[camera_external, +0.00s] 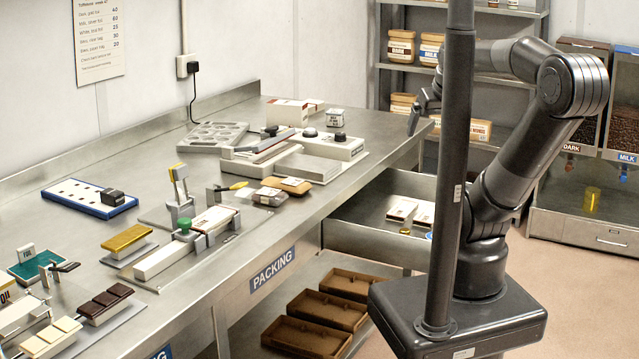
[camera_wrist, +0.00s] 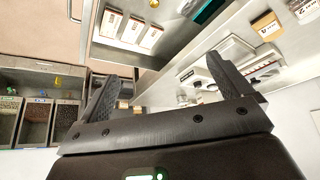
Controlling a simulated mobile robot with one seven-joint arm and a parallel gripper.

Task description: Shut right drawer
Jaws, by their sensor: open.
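The right drawer (camera_external: 372,240) is a grey metal drawer standing pulled out from under the far end of the packing bench. Several white-and-brown boxes (camera_external: 402,210) lie in it. My arm and column hide its outer end in the external view. In the wrist view the open drawer (camera_wrist: 118,52) shows at the upper left with boxes inside, and a bar handle (camera_wrist: 76,10) shows at its left, partly cut off. My gripper (camera_external: 413,118) is open and empty, above the drawer area near the bench's far corner. Its spread fingers (camera_wrist: 165,85) also show in the wrist view.
The steel bench (camera_external: 215,262) carries moulds, tools and boxes. Brown trays (camera_external: 310,337) lie on the shelf below. A rack with jars (camera_external: 401,47) and dispensers (camera_external: 583,100) stand behind my arm. The floor (camera_external: 575,290) at the right is clear.

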